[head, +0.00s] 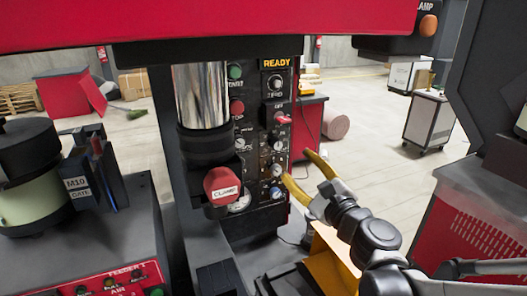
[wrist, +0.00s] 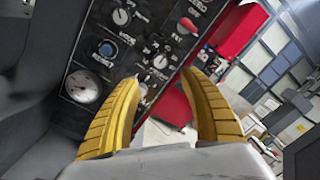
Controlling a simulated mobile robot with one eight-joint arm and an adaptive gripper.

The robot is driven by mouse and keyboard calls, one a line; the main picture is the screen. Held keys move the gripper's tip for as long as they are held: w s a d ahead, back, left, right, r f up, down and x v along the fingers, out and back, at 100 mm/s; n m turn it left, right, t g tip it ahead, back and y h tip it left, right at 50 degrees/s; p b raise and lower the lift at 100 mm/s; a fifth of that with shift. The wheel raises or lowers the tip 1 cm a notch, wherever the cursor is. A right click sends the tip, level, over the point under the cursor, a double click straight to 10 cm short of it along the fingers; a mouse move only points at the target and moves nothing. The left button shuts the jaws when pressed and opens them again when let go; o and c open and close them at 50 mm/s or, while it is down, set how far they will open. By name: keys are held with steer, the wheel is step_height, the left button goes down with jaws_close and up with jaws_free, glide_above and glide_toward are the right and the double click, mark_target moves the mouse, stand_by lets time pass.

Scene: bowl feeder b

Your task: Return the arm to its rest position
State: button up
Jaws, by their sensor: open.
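My gripper (head: 303,174) has yellow curved fingers and is raised in front of the lower right of a black control panel (head: 262,158) in the head view. In the wrist view my gripper (wrist: 165,95) is open, with nothing between its fingers. The panel (wrist: 108,62) shows behind the fingers there, with knobs, a red switch (wrist: 187,26), a blue button (wrist: 107,49) and a round gauge (wrist: 82,86). In the head view one fingertip overlaps the panel near its lower knobs. I cannot tell whether it touches. My arm reaches in from the lower right.
A steel column (head: 200,95) and a red CLAMP knob (head: 222,185) stand left of the panel. A feeder bowl (head: 30,175) on a red-fronted unit is at the left. A perforated red machine side (head: 480,235) is at the right. Open floor (head: 365,120) lies behind.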

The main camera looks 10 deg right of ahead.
steer(key=shift+s+a, duration=0.1)
steer(key=s+a+f+n+g+y, duration=0.1)
steer(key=s+a+f+n+g, duration=0.7)
steer(key=n, duration=0.8)
steer(key=s+d+f+n+g+h, duration=0.3)
steer(key=s+d+n, duration=0.3)
steer(key=s+n, duration=0.2)
steer(key=shift+s+f+n+h, duration=0.4)
steer(key=shift+s+f+h, duration=0.35)
steer(key=shift+s, duration=0.5)
steer(key=shift+r, duration=0.1)
